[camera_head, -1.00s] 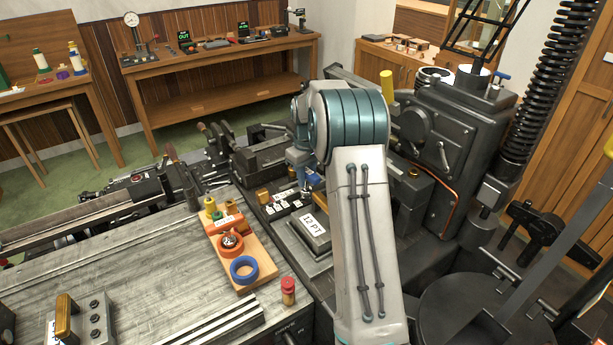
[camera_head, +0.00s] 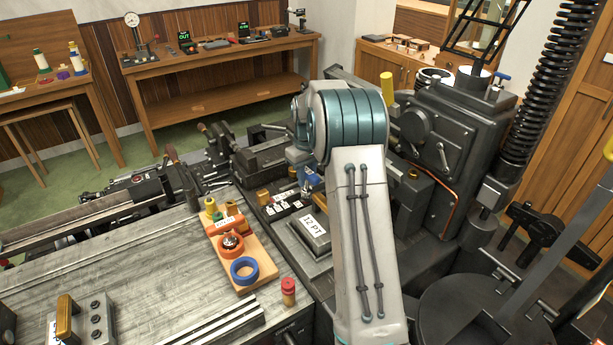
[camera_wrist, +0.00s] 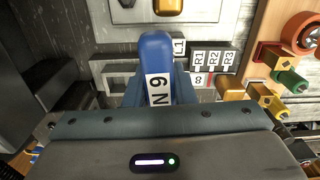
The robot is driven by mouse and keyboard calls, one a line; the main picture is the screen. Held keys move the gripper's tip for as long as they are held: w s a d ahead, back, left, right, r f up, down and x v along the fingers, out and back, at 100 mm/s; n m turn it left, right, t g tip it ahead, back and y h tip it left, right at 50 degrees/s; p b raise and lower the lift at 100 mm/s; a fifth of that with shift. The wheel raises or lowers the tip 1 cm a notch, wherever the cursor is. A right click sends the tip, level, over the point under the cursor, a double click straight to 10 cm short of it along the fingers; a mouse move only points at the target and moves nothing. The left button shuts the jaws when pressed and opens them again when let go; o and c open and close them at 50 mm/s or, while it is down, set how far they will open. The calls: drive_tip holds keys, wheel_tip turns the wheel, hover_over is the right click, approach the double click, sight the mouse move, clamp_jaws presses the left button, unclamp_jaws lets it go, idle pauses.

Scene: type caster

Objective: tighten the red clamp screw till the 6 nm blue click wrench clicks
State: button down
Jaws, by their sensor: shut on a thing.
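The blue click wrench (camera_wrist: 157,62) stands between my gripper's (camera_wrist: 158,85) two teal fingers in the wrist view, its label reading "6 N". My gripper is shut on it. In the head view only a small blue part of the wrench (camera_head: 311,179) shows, beside the dark block with white labels; my arm hides most of the gripper there. The wrench's working end is out of sight. I cannot pick out the red clamp screw for certain in either view.
A "12 PT" box (camera_head: 312,229) stands right of the wooden tray (camera_head: 262,262) with its orange and blue rings. The black R1, R2, R3 labels (camera_wrist: 212,60) and a yellow block (camera_wrist: 229,87) lie close right of the wrench.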

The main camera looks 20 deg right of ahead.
drive_tip(key=shift+r+p, duration=2.2)
drive_tip(key=shift+r, duration=1.2)
drive_tip(key=shift+f, duration=0.1)
drive_tip(key=c, duration=2)
unclamp_jaws()
clamp_jaws()
